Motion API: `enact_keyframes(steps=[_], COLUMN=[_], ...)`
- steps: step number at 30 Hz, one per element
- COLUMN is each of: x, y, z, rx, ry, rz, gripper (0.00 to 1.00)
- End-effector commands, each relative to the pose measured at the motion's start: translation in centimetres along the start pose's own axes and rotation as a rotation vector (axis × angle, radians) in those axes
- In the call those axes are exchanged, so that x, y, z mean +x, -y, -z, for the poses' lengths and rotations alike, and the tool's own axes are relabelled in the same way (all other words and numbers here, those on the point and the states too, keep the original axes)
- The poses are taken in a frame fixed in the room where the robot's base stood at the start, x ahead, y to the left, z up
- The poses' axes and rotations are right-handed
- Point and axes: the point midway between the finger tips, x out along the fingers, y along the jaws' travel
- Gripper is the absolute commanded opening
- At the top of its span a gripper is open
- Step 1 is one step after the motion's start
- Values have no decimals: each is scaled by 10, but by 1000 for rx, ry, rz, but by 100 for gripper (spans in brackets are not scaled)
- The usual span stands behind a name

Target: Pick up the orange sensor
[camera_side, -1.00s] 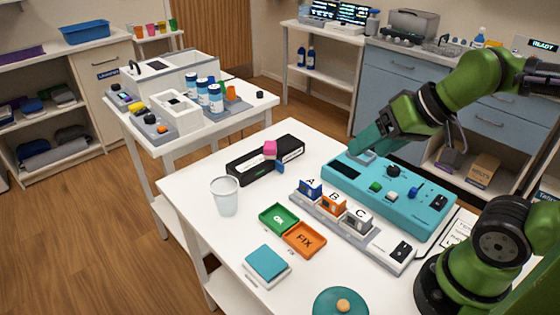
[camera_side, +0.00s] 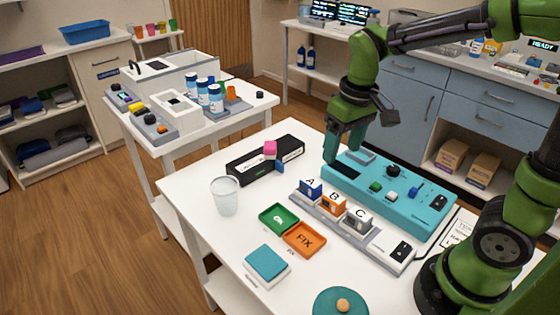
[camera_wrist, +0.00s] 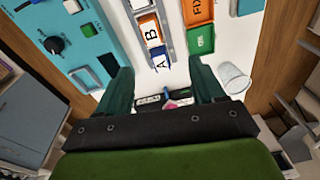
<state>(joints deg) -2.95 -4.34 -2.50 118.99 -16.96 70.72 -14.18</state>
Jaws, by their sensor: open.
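The orange sensor (camera_side: 333,205), a small block marked B, sits in the middle slot of the grey rack (camera_side: 376,249), between the blue sensor A (camera_side: 310,189) and the grey-white sensor C (camera_side: 357,219). In the wrist view the orange sensor (camera_wrist: 151,31) is near the top centre, with the blue sensor (camera_wrist: 160,60) closer to my fingers. My gripper (camera_side: 345,148) points down near the left end of the teal console, above and behind the rack. In the wrist view its fingers (camera_wrist: 162,82) are apart, with nothing held between them.
The teal console (camera_side: 415,212) with knobs lies behind the rack. A green tray (camera_side: 279,219) and an orange FIX tray (camera_side: 304,239) lie in front. A clear cup (camera_side: 225,197) and a black box (camera_side: 265,160) with pink and blue pieces stand left. White table is bare between them.

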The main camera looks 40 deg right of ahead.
Motion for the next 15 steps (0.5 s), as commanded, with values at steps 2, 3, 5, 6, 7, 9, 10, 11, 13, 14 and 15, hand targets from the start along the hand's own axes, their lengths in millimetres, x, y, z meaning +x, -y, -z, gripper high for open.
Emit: enact_keyframes(steps=[2,3,5,6,7,9,10,11,13,14,15], x=[4,1,-4,-3,0,9,14,21,36,43,52], y=[-4,-6,-8,-9,-9,-9,-10,-10,-11,-11,-12], z=[9,12,12,10,8,7,6,6,4,3,2], rx=[-42,-65,-90,-99,-105,-110,-110,-109,-109,-108,-109], ry=[53,69,77,87,93,95,96,97,97,98,97], rz=[-30,-42,-51,-51,-51,-50,-50,-49,-50,-49,-49], gripper=[68,68,68,68,68,68,68,68,68,68,68])
